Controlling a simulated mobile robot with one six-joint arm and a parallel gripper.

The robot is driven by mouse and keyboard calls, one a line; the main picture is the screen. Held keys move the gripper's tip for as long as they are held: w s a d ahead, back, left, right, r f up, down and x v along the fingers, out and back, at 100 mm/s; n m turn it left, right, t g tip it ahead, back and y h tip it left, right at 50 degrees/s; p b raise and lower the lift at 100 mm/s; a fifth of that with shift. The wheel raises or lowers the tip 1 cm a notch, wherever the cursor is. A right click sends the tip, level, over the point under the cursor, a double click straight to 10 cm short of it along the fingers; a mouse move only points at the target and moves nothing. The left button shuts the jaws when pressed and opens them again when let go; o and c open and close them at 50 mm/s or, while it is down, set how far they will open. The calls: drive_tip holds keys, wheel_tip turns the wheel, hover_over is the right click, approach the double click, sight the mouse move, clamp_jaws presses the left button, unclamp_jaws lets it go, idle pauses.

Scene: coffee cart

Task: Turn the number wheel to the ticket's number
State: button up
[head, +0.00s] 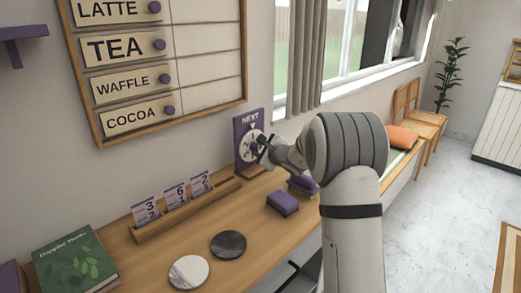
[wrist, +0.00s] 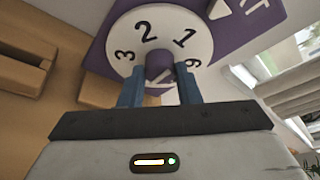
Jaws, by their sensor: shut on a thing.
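The number wheel is a white disc (head: 247,147) on a purple board (head: 239,123) marked NEXT, standing at the back of the wooden counter. In the wrist view, the wheel (wrist: 123,32) shows 3, 2, 1 and a digit at the right that could be 6 or 9; its lower part is hidden. My gripper (wrist: 159,88) is shut on the wheel's purple knob (wrist: 160,66), with one blue finger on each side. In the head view, my gripper (head: 265,150) covers part of the wheel. A white triangle (wrist: 219,9) lies above the rim, nearest the 1.
A wooden rack (head: 188,216) holds three number tickets, one a ticket (head: 145,211) at the left. Purple blocks (head: 283,203), a dark disc (head: 228,244), a pale disc (head: 188,272) and a green book (head: 75,262) lie on the counter. A menu board (head: 210,60) hangs above.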

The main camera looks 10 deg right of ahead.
drive_tip(key=shift+p, duration=0.3)
